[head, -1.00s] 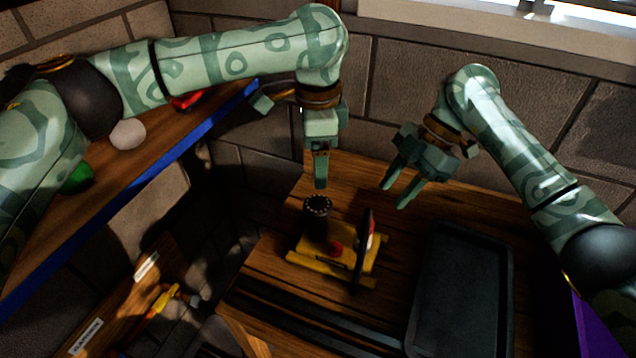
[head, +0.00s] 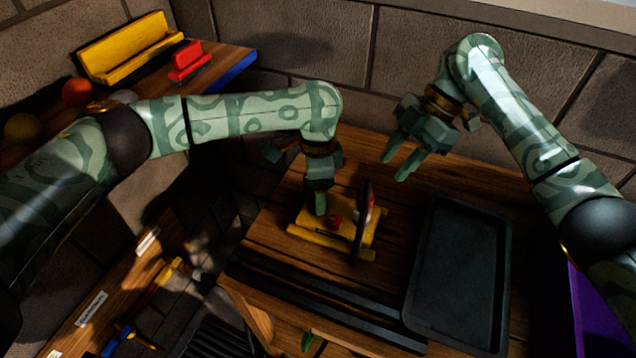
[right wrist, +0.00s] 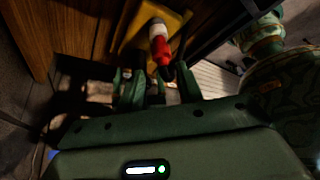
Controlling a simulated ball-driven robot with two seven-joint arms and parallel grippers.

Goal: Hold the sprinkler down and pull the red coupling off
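The sprinkler has a yellow base (head: 308,240) on the wooden workbench, with a dark upright disc (head: 361,230) on its right side. A red part (head: 334,221) shows at the middle of the base. The red coupling (right wrist: 162,52), with a white section, shows over the yellow base in the right wrist view. In the head view only a little red and white shows behind the disc. My left gripper (head: 318,205) is down at the sprinkler's black cylinder and hides it; its grip is unclear. My right gripper (head: 396,166) is open and empty, above and behind the sprinkler's right side.
A dark tray (head: 457,275) lies right of the sprinkler. Dark bars (head: 310,308) lie along the bench front. A wooden shelf with a blue edge (head: 234,70) at the upper left holds a yellow object (head: 127,50) and a red one (head: 190,62). A brick wall stands behind.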

